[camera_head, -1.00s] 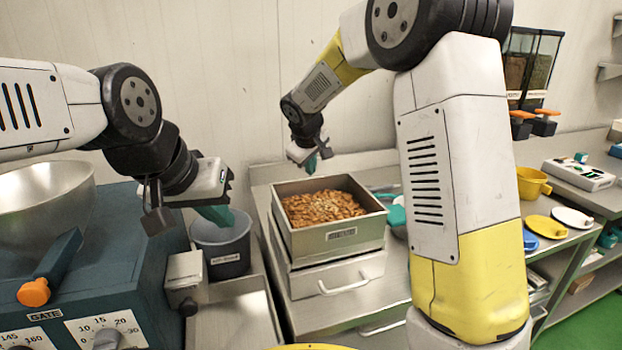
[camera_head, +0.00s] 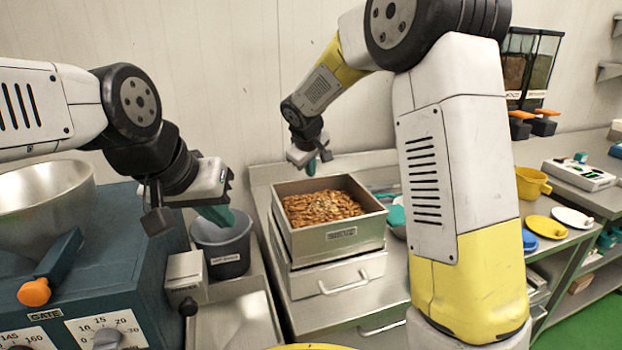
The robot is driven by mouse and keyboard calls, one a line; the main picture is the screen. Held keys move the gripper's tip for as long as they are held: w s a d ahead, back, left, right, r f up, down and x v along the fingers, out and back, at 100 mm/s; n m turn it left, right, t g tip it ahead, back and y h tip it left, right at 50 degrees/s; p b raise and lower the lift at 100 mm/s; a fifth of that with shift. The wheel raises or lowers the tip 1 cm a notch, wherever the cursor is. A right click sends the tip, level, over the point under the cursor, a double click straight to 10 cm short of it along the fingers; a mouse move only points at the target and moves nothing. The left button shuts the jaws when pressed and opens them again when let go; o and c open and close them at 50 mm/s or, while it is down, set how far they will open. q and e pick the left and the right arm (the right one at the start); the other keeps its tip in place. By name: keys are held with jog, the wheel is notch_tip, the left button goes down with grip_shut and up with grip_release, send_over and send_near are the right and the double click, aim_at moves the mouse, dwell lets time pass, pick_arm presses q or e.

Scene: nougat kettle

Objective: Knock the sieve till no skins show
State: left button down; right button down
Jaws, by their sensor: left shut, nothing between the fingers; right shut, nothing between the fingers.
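The sieve (camera_head: 350,238) is a square metal box with a label on its front wall. It sits on a drawer unit and holds brown nuts (camera_head: 322,206), with a paler patch of bits near the middle. My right gripper (camera_head: 311,166) is shut and empty, with its teal fingertips just above the sieve's back rim; I cannot tell whether they touch it. My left gripper (camera_head: 222,216) is shut and empty, with its teal fingertips over the mouth of a grey bucket (camera_head: 226,262), left of the sieve.
A blue machine (camera_head: 110,275) with dials, an orange-tipped lever and a metal bowl (camera_head: 45,205) stands at left. A drawer (camera_head: 335,280) is under the sieve. A yellow cup (camera_head: 532,183), coloured lids and a scale (camera_head: 578,174) are on the right counter.

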jog(key=shift+s+d+f, duration=0.15)
jog(key=shift+s+f, duration=0.05)
jog(key=shift+f, duration=0.3)
jog(key=shift+s+d+f, duration=0.15)
jog(key=shift+s+f, duration=0.05)
jog(key=shift+f, duration=0.3)
dwell(0.4)
jog(key=shift+r, duration=0.1)
jog(key=shift+w+r, duration=0.25)
jog(key=shift+r, duration=0.25)
jog(key=shift+w+a+r, duration=0.1)
jog(key=shift+w+r, duration=0.1)
jog(key=shift+r, duration=0.7)
jog(key=shift+w+a+r, duration=0.15)
jog(key=shift+w+r, duration=0.1)
jog(key=shift+r, duration=0.7)
jog(key=shift+w+a+r, duration=0.1)
jog(key=shift+w+r, duration=0.1)
jog(key=shift+r, duration=0.7)
